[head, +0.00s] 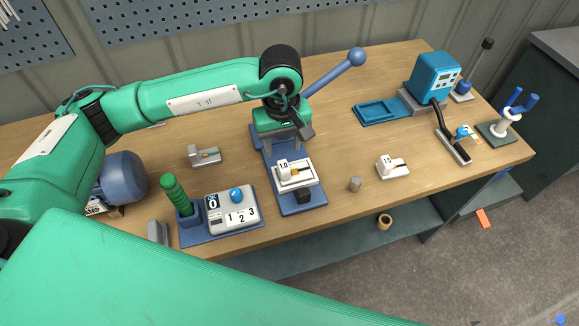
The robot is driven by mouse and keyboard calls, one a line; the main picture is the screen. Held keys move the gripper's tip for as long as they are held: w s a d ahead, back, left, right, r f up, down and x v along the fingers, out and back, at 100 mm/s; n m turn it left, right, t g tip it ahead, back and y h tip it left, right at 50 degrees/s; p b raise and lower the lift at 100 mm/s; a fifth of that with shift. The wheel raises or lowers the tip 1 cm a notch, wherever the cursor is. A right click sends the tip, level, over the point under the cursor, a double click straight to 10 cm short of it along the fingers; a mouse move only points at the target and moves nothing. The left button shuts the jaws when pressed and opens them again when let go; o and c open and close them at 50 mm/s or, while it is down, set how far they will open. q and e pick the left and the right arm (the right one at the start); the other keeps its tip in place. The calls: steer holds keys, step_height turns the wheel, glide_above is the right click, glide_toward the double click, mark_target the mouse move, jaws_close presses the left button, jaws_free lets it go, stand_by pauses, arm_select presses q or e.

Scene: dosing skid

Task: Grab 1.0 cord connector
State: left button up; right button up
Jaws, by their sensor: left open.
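A white connector block marked 1.0 (283,169), with a brass-coloured insert, sits in a white holder (301,183) on a blue lever-press base (308,205). My left gripper (284,142) is open just behind this block, over the back part of the blue base, pointing down. It looks empty and apart from the block. A similar white connector block (391,168) lies to the right on the table; its marking is too small to read. A grey one (204,156) lies to the left. My right gripper is not in view.
The blue press lever (329,73) rises right of my left wrist. A control box (232,209) with a blue button and a green-handled tool (176,193) stand front left. The table (340,143) is clear between.

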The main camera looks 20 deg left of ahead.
mark_target(284, 166)
arm_select(q)
step_height(284, 166, down, 3)
steer(key=shift+f+p, duration=0.1)
steer(key=shift+p, duration=0.2)
steer(key=shift+w+f+p, duration=0.1)
steer(key=shift+f+p, duration=0.2)
steer(key=shift+f, duration=0.55)
step_height(284, 166, down, 4)
steer(key=shift+f+p, duration=0.1)
steer(key=shift+p, duration=1.05)
steer(key=shift+f, duration=0.35)
jaws_close()
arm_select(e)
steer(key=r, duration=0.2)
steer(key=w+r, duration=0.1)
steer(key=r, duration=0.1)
